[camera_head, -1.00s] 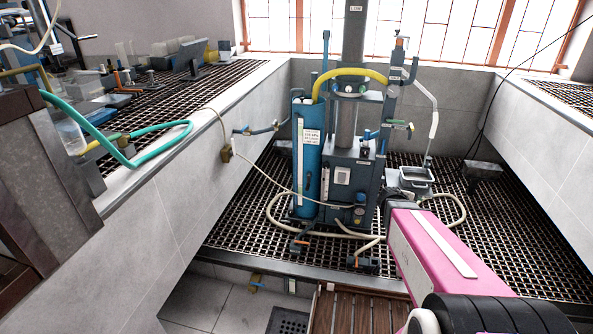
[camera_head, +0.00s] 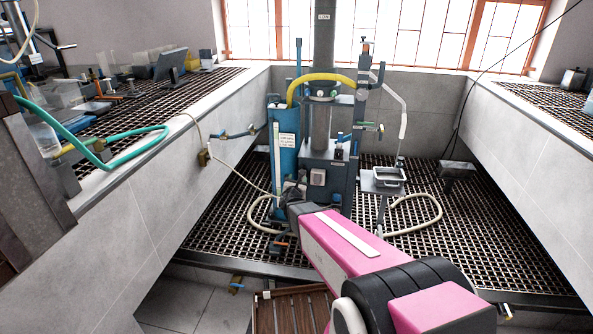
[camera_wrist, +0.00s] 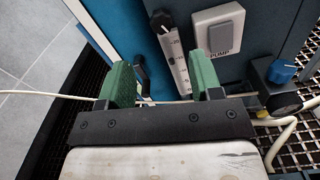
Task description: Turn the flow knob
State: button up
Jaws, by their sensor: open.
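In the wrist view, my gripper (camera_wrist: 161,82) has its two green fingers apart with nothing held between them. Beyond the fingers a narrow white scale (camera_wrist: 173,62) runs down the panel, with a black knob (camera_wrist: 160,21) at its upper end. A blue knob (camera_wrist: 282,71) sits on a dark block to the right of the right finger. I cannot read a label that tells which is the flow knob. In the head view, my gripper (camera_head: 293,198) is at the lower front of the machine, small and dark, and my arm hides part of the base there.
A grey PUMP switch (camera_wrist: 222,40) is right of the scale. A blue cylinder (camera_head: 283,165) stands left of the grey column. A thin pale hose (camera_wrist: 50,95) crosses behind the fingers. A small tray (camera_head: 384,180) is at right. The right-hand grating is mostly clear.

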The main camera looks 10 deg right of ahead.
jog(key=x, duration=1)
jog(key=shift+d, duration=0.1)
jog(key=c, duration=0.9)
